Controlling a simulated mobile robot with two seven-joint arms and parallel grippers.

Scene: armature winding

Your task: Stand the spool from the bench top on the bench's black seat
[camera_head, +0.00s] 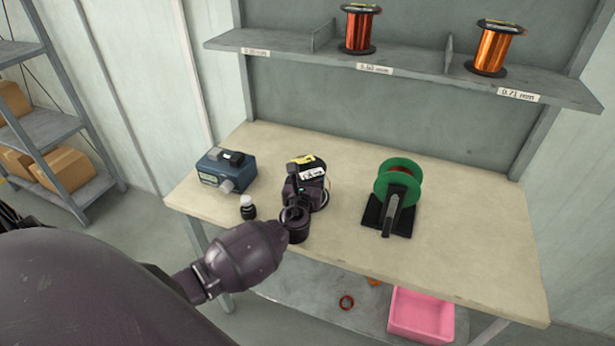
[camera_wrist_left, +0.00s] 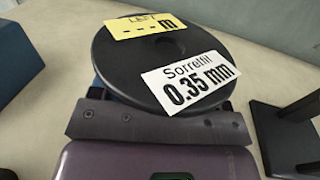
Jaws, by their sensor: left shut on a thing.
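The spool (camera_head: 304,161) has black flanges, with a yellow label and a white label on its top face. It also shows close up in the left wrist view (camera_wrist_left: 150,62), where the white label reads Sorrelfil 0.35 mm. My left gripper (camera_head: 303,191) is shut on the spool at its near side. The spool looks upright over the middle of the bench top (camera_head: 455,236); I cannot tell whether it touches. A pale curved edge shows beside its lower right side. I cannot clearly make out a separate black seat. My right gripper is out of view.
A blue device (camera_head: 222,177) and a small white-topped bottle (camera_head: 248,207) stand left of the spool. A green reel (camera_head: 398,180) on a black base (camera_head: 375,212) stands right. Copper spools (camera_head: 360,30) stand on the upper shelf. The bench's right end is clear.

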